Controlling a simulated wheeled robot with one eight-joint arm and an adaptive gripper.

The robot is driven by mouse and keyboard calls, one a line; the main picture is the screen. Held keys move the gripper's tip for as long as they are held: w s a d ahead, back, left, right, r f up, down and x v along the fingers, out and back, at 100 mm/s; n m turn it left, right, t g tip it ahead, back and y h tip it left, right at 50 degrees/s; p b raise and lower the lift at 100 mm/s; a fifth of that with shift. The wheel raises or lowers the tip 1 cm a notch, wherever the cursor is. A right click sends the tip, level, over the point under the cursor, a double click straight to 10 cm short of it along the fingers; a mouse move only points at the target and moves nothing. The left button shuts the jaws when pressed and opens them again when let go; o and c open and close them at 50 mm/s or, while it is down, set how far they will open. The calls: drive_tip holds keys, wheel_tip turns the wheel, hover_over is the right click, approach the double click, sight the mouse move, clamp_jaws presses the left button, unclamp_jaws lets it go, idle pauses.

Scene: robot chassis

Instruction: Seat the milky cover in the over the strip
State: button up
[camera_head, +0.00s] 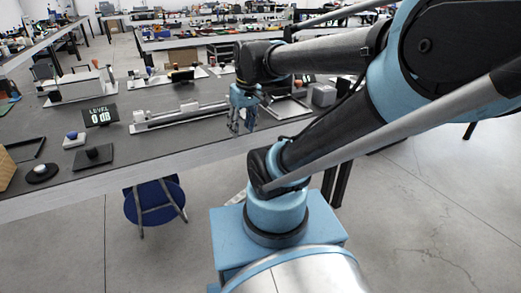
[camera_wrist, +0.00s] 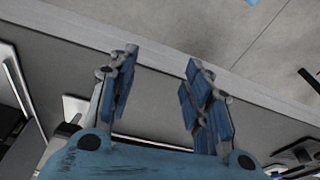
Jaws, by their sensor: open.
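A long, pale bar (camera_head: 76,90), which may be the milky cover, lies on a white base at the left of the table. A long grey channel (camera_head: 180,115) on a light base lies mid-table, left of my gripper; it may hold the strip, but its inside is too small to make out. My gripper (camera_head: 241,122) is open and empty, above the table's front edge. In the wrist view its two blue-padded fingers (camera_wrist: 158,88) stand apart with nothing between them. A dark channel with a bright line (camera_wrist: 20,88) shows at the left of that view.
A black display reading "LEVEL 0 dB" (camera_head: 100,116) stands left of the channel. A blue stool (camera_head: 154,200) stands below the table edge.

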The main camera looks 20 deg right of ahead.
drive_tip(key=s+d+f+m+h, duration=0.1)
drive_tip(key=s+d+f+m, duration=0.3)
drive_tip(key=s+d+f, duration=0.1)
drive_tip(key=shift+s+d+f, duration=0.15)
drive_tip(key=shift+s+f, duration=0.25)
drive_tip(key=shift+f, duration=0.5)
drive_tip(key=shift+w+f, duration=0.2)
drive_tip(key=shift+w, duration=0.25)
idle(1.0)
